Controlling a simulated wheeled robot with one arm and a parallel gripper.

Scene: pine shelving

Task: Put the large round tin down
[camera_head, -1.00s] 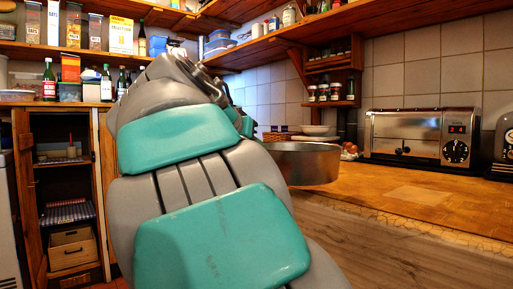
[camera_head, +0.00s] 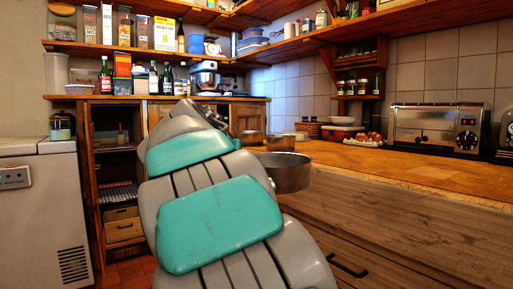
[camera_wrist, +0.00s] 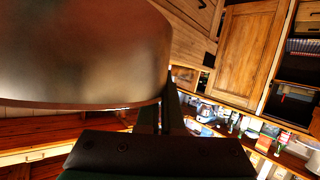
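The large round tin (camera_head: 288,178) is a wide, shallow metal vessel. In the head view it hangs level in the air beside the wooden counter, partly hidden behind my arm. In the wrist view the tin (camera_wrist: 85,50) fills the upper left, with its lower rim showing. My gripper (camera_wrist: 162,112) has its dark fingers at the tin's wall and appears shut on it. The fingertips are partly hidden by the tin, and my gripper is hidden behind my arm in the head view.
The wooden counter (camera_head: 400,172) runs to the right, with clear room along its front. Shelves hang above. A white chest appliance (camera_head: 40,210) stands at the left.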

